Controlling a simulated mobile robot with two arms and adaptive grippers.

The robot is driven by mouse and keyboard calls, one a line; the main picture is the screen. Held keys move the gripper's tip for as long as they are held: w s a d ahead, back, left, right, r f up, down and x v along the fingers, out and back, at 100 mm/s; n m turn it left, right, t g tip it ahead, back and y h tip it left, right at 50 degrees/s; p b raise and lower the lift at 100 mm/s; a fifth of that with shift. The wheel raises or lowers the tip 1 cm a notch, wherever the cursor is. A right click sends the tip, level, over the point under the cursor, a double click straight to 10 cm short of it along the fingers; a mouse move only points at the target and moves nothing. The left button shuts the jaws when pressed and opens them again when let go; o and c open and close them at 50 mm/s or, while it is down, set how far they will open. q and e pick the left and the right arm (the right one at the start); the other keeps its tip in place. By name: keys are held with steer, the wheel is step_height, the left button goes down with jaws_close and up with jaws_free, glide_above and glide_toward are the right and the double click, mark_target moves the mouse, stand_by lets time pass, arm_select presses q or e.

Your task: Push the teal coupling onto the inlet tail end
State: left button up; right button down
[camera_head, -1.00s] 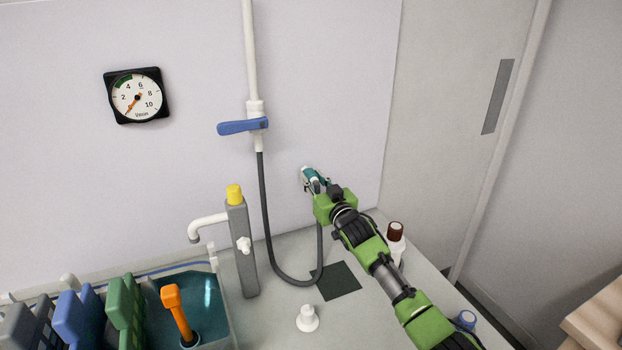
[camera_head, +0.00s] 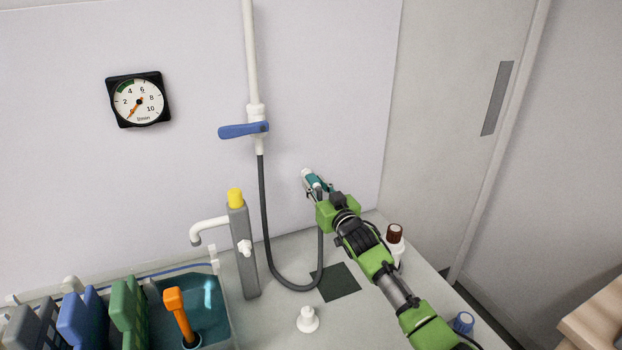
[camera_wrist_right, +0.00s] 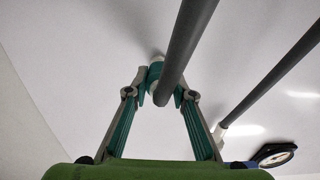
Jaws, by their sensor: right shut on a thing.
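The teal coupling (camera_head: 313,180) is between the fingers of my right gripper (camera_head: 316,184), close to the wall. In the head view this hose (camera_head: 265,215) hangs from the blue-levered valve, loops on the counter and rises behind my right gripper. A white tip shows past the coupling; I cannot tell whether it is the inlet tail end. My left gripper is out of view.
The blue valve lever (camera_head: 243,131) is on the white wall pipe, left of my gripper. A round gauge (camera_head: 139,100) hangs further left. A brown-capped bottle (camera_head: 394,240) stands beside my right arm. A white fitting (camera_head: 307,320) and a dark mat (camera_head: 336,281) are on the counter.

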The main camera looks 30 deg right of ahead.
mark_target(319, 189)
steer(key=shift+s+p, duration=0.35)
steer(key=shift+s, duration=0.35)
steer(key=shift+s+r+p, duration=0.1)
steer(key=shift+s+p, duration=0.15)
steer(key=shift+p, duration=0.15)
steer(key=s+p, duration=0.2)
steer(key=s, duration=0.1)
steer(key=shift+s+a+r+p, duration=0.1)
steer(key=shift+s+a+p, duration=0.15)
steer(key=shift+p, duration=0.1)
steer(key=shift+s+p, duration=0.6)
steer(key=shift+s, duration=0.55)
steer(key=shift+f, duration=0.2)
steer(key=shift+a, duration=0.1)
